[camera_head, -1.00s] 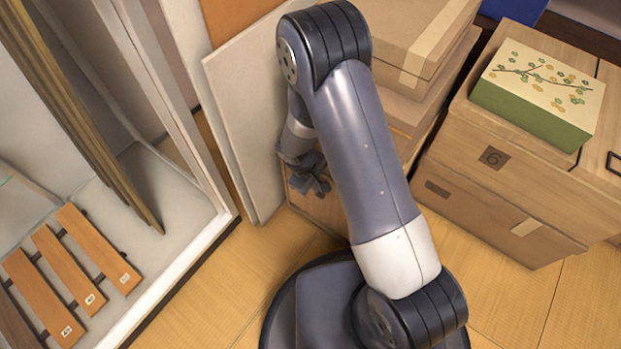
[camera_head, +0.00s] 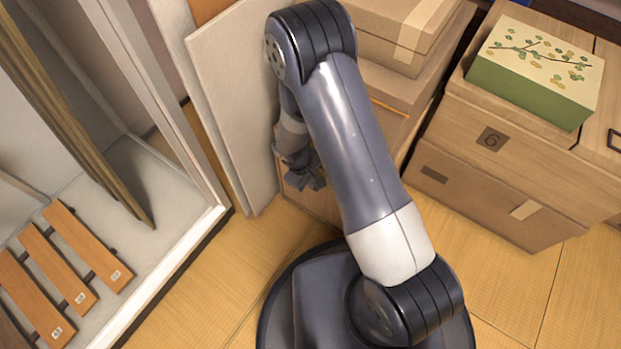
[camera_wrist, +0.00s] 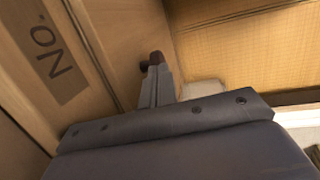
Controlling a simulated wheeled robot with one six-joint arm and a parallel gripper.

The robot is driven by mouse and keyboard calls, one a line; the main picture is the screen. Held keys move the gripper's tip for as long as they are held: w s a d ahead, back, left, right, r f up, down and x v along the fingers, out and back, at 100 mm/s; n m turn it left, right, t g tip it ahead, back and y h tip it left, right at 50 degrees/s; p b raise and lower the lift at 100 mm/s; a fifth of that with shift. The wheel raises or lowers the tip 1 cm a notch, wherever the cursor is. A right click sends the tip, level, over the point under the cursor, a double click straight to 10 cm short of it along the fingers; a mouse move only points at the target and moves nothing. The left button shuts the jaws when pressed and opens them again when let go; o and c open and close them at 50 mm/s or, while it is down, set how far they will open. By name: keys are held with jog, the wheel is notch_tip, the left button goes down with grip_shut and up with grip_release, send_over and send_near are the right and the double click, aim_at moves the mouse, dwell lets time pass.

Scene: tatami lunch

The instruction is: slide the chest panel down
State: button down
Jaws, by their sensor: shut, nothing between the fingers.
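A light wooden chest stands behind my arm in the head view; part of its front (camera_head: 325,207) shows beside my gripper, and my arm hides much of the rest. In the wrist view a wooden panel (camera_wrist: 108,35) with a dark "No." label fills the left side. My gripper (camera_head: 308,180) is shut and empty, low by the chest front. In the wrist view its fingers (camera_wrist: 157,82) point along the panel. A small dark brown piece shows at their tips; I cannot tell whether it is a knob or whether they touch it.
A pale board (camera_head: 225,90) leans left of my arm. An open case (camera_head: 215,215) with wooden bars (camera_head: 90,245) is at the left. A chest marked 6 (camera_head: 510,165) with a green patterned box (camera_head: 530,95) stands right. Tatami floor (camera_head: 480,275) is free between.

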jog(key=shift+f, duration=0.8)
jog(key=shift+s, duration=0.1)
jog(key=p+v, duration=0.6)
jog(key=v, duration=0.8)
jog(key=shift+r, duration=0.35)
jog(key=shift+d, duration=0.1)
